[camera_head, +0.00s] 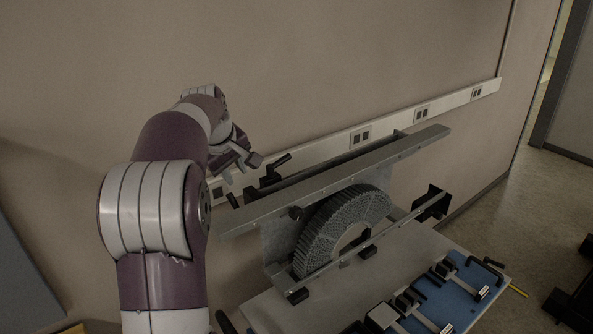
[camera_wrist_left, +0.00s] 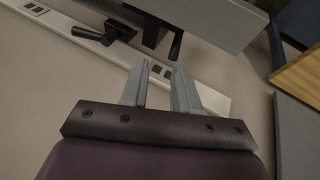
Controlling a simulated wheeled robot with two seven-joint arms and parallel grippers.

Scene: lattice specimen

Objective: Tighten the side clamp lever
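Two black levers stand at the wall-side left end of the grey fixture (camera_head: 330,180). One, a handle on a black block (camera_head: 274,172), rises behind the long beam; a smaller one (camera_head: 233,200) sits near the beam's left end. I cannot tell which is the side clamp lever. The left wrist view shows a black handle on a block (camera_wrist_left: 117,30) and a slim black lever (camera_wrist_left: 175,46). My left gripper (camera_head: 242,168) is open and empty, just left of the levers; its fingers (camera_wrist_left: 160,66) point toward the slim lever, apart from it. My right gripper is out of view.
A dark lattice arch (camera_head: 345,215) stands inside the fixture on a grey table (camera_head: 320,305). A blue mat (camera_head: 455,295) with several metal clamps lies at right. A white socket rail (camera_head: 420,112) runs along the wall close behind the fixture.

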